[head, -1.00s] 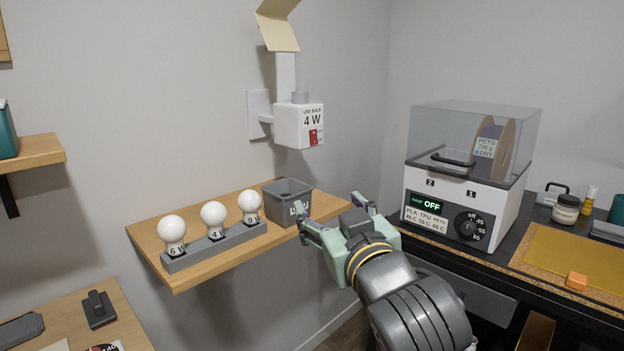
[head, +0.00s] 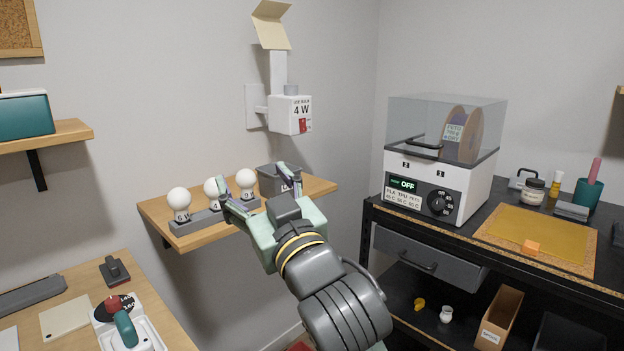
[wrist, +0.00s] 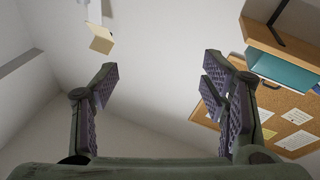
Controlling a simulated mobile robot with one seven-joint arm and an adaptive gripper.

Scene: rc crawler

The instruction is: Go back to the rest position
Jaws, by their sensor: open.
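My gripper (head: 258,188) is open in the head view, in front of the wooden wall shelf (head: 172,236). Its fingers overlap the picture of the grey bulb holder and the grey bin (head: 268,182). In the wrist view my gripper (wrist: 160,85) has its two fingers wide apart with nothing between them. Behind the fingers are bare wall, a cork board (wrist: 280,115) and a shelf corner. Whether the gripper touches anything on the shelf cannot be seen in the head view, but the wrist view shows free space around the fingertips.
Several white bulbs (head: 179,199) stand in the holder. The filament dryer (head: 430,190) stands on the black bench at right. A lower wooden table (head: 70,290) with tools is at front left.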

